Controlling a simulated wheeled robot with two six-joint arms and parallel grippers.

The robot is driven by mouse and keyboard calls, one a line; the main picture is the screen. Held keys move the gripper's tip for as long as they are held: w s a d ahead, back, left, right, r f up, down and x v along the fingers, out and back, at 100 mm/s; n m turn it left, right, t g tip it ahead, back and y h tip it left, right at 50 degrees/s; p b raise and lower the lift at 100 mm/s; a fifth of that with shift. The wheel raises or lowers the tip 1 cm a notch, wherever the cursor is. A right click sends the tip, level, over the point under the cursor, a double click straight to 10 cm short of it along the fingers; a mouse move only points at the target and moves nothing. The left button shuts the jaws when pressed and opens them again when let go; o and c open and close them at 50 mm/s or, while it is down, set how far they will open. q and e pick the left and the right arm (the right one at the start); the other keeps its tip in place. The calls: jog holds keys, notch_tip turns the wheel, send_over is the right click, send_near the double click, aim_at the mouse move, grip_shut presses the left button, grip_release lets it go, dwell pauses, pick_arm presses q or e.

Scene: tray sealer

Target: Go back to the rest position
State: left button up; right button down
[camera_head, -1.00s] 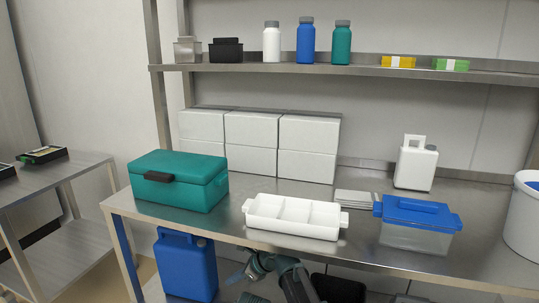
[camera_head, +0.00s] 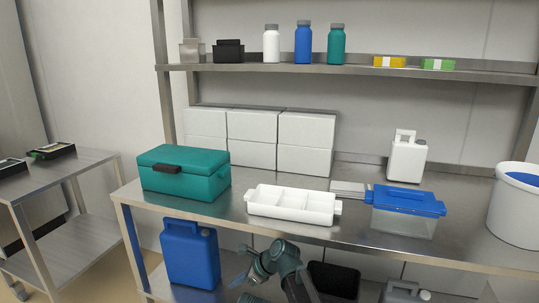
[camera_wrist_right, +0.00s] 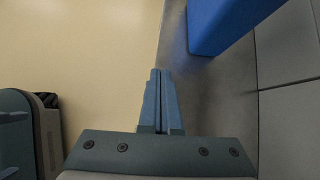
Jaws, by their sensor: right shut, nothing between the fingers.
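My right gripper (camera_head: 238,279) hangs below the front edge of the steel table (camera_head: 420,250), its arm bent in front of the lower shelf. In the right wrist view its two fingers (camera_wrist_right: 158,100) are together with nothing between them. A blue canister (camera_head: 190,255) stands to the left of the gripper, apart from it; part of a blue body (camera_wrist_right: 225,20) also shows in the right wrist view. My left gripper is not in view.
On the table are a teal case (camera_head: 185,178), a white compartment tray (camera_head: 290,212), a blue-lidded clear box (camera_head: 405,220), white boxes, a white jug (camera_head: 407,160) and a white bucket (camera_head: 515,215). A side table (camera_head: 75,172) stands left. Open floor lies between the tables.

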jog(key=s+d+f+n+g+h, duration=0.1)
jog(key=s+d+f+n+h, duration=0.15)
jog(key=s+d+n, duration=0.55)
jog(key=s+d+f+n+h, duration=0.2)
jog(key=s+d+n+h, duration=0.15)
jog(key=d+n, duration=0.45)
jog(key=s+d+f+n+g+h, duration=0.15)
jog(key=s+d+n, duration=0.35)
jog(key=d, duration=0.6)
jog(key=s+a+r+n+h+p, duration=0.1)
jog(key=s+a+r+n+p, duration=0.15)
jog(key=a+r+p, duration=0.2)
jog(key=s+a+r+n+h+p, duration=0.1)
jog(key=s+a+r+p, duration=0.25)
jog(key=a, duration=0.25)
notch_tip(320, 180, up, 37)
jog(key=s+p, duration=0.1)
jog(key=p, duration=3.6)
jog(key=shift+a, duration=0.1)
